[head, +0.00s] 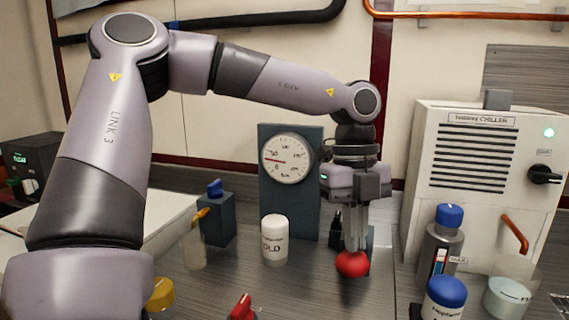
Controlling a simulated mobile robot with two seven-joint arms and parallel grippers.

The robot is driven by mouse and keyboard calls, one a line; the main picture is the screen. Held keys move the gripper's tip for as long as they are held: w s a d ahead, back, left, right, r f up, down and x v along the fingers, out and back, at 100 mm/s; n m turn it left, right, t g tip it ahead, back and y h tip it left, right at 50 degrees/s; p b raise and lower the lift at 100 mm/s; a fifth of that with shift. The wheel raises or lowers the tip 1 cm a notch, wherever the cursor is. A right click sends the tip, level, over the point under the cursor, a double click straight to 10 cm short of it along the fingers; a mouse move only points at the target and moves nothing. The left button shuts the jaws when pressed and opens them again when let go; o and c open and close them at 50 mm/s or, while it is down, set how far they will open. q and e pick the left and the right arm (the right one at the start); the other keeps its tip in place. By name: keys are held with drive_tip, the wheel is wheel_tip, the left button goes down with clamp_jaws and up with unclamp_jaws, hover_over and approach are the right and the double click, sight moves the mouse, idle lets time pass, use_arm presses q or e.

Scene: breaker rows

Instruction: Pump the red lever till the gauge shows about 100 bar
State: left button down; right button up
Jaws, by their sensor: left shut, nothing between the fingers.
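The pressure gauge (286,158) has a round white dial on a dark upright panel (305,218). Its red needle points left, on the low side of the scale; the exact reading is too small to tell. The red lever shows as a round red knob (352,264) at the bench, in front and to the right of the panel. My left gripper (355,246) points down with its fingers shut and empty, its tips at the top of the red knob; I cannot tell whether they touch. The lever's shaft is mostly hidden behind the fingers. My right gripper is not in view.
A white jar (274,243) stands left of the knob. The chiller (478,175) stands at the right, with blue-capped bottles (446,297) and a beaker (507,299) before it. A blue-topped dark box (216,218) is at the left. Another red object (243,308) is at the bottom edge.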

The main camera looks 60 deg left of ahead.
sight(352, 257)
use_arm(q)
drive_tip(key=shift+f+b, duration=1.15)
drive_tip(key=shift+f, duration=0.5)
drive_tip(key=shift+f+b, duration=0.5)
drive_tip(key=shift+f, duration=0.15)
drive_tip(key=shift+f+b, duration=1.15)
drive_tip(key=shift+f, duration=0.3)
drive_tip(key=shift+r, duration=0.1)
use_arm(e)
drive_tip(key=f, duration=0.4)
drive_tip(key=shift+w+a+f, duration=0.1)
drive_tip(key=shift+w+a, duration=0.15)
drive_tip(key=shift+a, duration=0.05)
use_arm(q)
wheel_tip(352, 257, up, 5)
drive_tip(key=p, duration=0.4)
drive_tip(key=shift+r+p, duration=0.6)
drive_tip(key=shift+r, duration=0.1)
drive_tip(key=shift+r+p, duration=0.65)
drive_tip(key=shift+r, duration=0.25)
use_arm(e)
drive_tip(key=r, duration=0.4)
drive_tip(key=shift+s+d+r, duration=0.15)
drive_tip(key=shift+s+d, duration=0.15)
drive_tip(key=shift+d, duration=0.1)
